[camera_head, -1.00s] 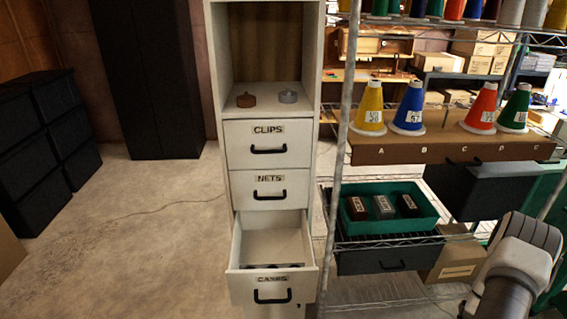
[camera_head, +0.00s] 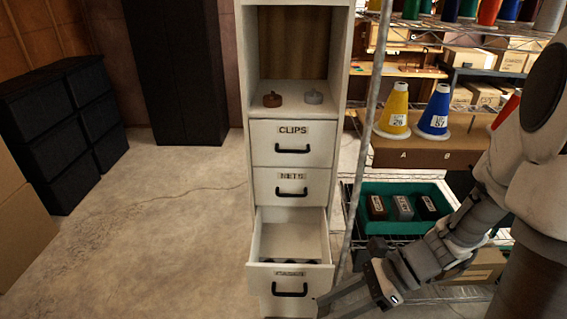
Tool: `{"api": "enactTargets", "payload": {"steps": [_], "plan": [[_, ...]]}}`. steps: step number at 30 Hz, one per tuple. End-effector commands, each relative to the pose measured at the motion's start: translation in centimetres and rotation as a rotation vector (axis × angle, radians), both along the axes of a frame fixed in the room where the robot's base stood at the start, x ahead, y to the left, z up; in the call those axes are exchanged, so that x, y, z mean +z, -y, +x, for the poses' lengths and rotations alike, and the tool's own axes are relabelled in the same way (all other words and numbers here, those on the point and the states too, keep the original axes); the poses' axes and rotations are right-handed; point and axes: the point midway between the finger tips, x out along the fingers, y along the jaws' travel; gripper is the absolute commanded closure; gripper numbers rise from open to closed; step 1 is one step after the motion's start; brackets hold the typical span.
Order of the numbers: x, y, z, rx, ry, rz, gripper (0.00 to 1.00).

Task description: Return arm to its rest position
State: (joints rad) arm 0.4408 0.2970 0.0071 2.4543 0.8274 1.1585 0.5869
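My gripper (camera_head: 345,298) is at the bottom centre right, at the end of my arm, which reaches in from the right edge. Its fingers point left, in front of the shelving and close to the right side of the open lowest drawer (camera_head: 290,283) in the picture. I cannot tell whether it touches the drawer or whether the fingers are apart. I see nothing held in it. The drawer is pulled out, its label is partly hard to read, and a few small dark round things lie inside at its front.
The cabinet (camera_head: 243,130) has shut CLIPS (camera_head: 292,143) and NETS (camera_head: 291,187) drawers, with two small lidded items above. Wire shelving on the right holds yellow (camera_head: 396,112) and blue (camera_head: 436,112) cones and a green tray (camera_head: 443,190) of boxes. Black bins stand left; the floor between is clear.

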Motion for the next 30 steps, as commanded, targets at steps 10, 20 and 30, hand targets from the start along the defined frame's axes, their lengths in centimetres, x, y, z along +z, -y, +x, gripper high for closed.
{"api": "enactTargets", "payload": {"steps": [10,20,30], "plan": [[6.7,1.4,-1.8,0.540,0.481,-0.330,0.56],[13.9,3.5,-2.1,1.034,0.906,-0.667,0.56],[20.5,5.0,-2.2,1.377,1.184,-0.956,0.56]]}}
